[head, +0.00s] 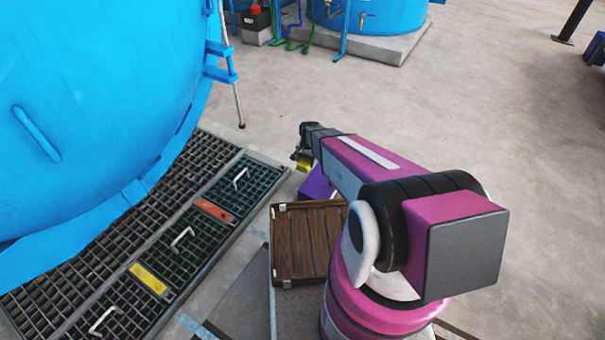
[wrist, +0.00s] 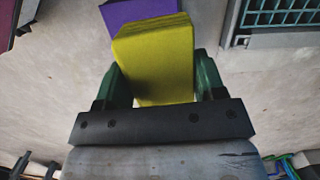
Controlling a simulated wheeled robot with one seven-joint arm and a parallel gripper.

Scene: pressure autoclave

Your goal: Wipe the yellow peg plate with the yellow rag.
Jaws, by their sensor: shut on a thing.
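The yellow peg plate (head: 148,279) is a small flat strip set between the dark floor grates, at the lower left of the head view. The yellow rag (wrist: 155,60) looks like a thick folded block in the wrist view. My gripper (wrist: 160,78) is shut on it, with a green finger on each side. In the head view the rag (head: 304,165) is a small yellow patch under my gripper (head: 301,157). My gripper is held up and to the right of the plate, well apart from it.
A similar orange plate (head: 214,210) lies farther along the grates (head: 185,240), which carry white handles (head: 182,237). A large blue vessel (head: 90,100) overhangs them at left. A wooden crate (head: 308,245) and a purple object (head: 317,184) stand near my arm.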

